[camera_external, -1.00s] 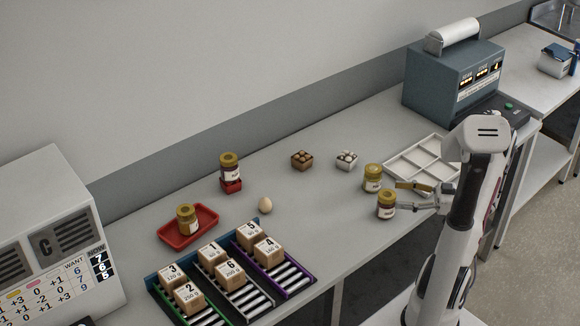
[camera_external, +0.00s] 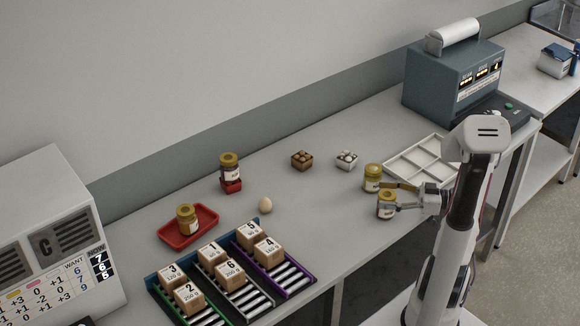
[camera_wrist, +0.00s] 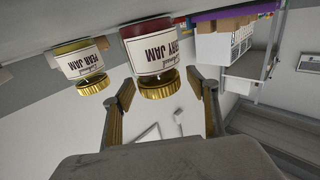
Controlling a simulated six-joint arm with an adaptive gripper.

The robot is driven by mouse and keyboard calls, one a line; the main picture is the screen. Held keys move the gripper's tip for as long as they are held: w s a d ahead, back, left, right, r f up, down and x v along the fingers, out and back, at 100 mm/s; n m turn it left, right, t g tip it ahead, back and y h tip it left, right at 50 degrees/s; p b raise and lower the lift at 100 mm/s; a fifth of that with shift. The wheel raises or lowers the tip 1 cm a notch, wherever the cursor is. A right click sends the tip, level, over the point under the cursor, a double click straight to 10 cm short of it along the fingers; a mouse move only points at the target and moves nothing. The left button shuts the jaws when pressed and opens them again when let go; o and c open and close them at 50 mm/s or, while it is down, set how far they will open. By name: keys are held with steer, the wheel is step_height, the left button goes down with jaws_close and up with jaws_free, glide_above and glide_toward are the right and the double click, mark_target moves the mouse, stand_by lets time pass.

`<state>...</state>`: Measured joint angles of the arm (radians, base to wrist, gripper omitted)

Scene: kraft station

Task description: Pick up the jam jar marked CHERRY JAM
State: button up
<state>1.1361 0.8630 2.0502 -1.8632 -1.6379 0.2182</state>
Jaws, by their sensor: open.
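A gold-lidded jar with dark red jam (camera_wrist: 150,50) is close ahead in the wrist view. Its label shows "RRY JAM"; the start of the word is out of sight around the side. A second gold-lidded jar, marked PEAR JAM (camera_wrist: 80,62), stands to its left there. In the outside view two jars stand by my gripper, a front one (camera_external: 386,207) and one behind it (camera_external: 372,175). My gripper (camera_external: 398,195) is open and level at the front jar. In the wrist view its fingertips (camera_wrist: 160,87) lie on either side of the red jar's lid; contact cannot be told.
A white compartment tray (camera_external: 425,160) lies behind my gripper. Numbered boxes (camera_external: 230,275) stand on roller lanes at the front.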

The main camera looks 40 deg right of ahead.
stand_by(0.4)
steer(key=c, duration=1.5)
steer(key=shift+r, duration=0.15)
steer(key=shift+r, duration=4.9)
